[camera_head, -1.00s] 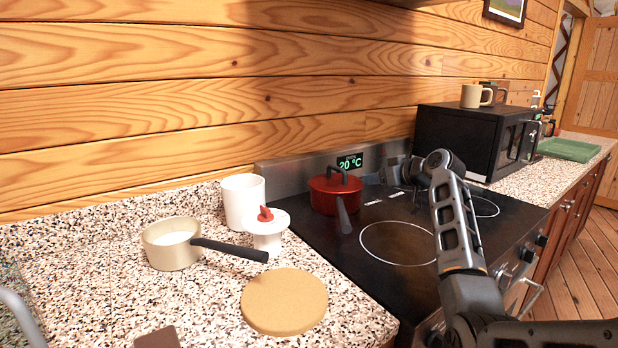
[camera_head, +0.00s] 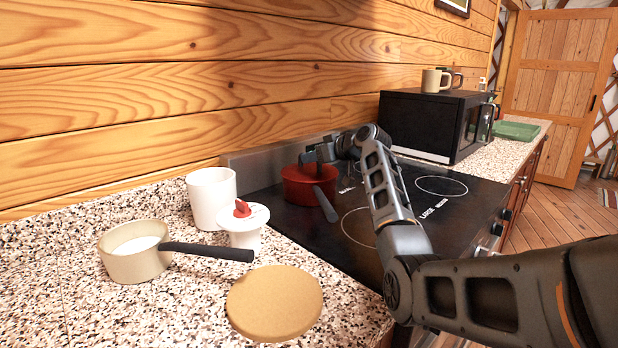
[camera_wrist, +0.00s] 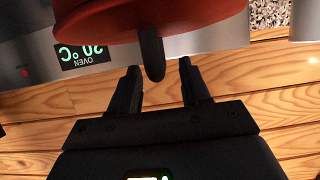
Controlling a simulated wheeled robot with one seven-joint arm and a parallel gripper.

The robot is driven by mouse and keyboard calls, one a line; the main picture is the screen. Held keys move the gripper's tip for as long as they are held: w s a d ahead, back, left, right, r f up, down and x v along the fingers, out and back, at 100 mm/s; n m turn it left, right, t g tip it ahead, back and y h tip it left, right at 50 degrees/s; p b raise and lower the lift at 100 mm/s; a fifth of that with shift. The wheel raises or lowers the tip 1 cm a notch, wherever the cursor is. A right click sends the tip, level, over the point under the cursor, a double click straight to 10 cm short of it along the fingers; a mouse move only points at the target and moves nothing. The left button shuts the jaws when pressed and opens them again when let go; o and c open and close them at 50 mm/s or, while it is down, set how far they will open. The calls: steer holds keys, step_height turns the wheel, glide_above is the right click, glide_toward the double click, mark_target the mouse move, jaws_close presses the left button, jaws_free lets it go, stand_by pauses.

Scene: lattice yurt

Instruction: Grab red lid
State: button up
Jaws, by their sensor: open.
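The red lid (camera_head: 297,172) sits on the red pot (camera_head: 308,190) at the back left of the black stove. In the wrist view, which is upside down, the red lid (camera_wrist: 150,22) fills the top, and its dark handle (camera_wrist: 151,55) extends between my fingertips. My gripper (camera_head: 318,157) is at the lid's handle in the head view and partly hides it. It also shows in the wrist view (camera_wrist: 158,68), with its two fingers open on either side of the handle and a gap to each side.
A black microwave (camera_head: 420,125) stands to the right. The wooden wall is close behind.

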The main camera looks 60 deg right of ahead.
mark_target(310, 165)
steer(key=shift+b+x, duration=0.55)
steer(key=shift+x, duration=0.85)
jaws_close()
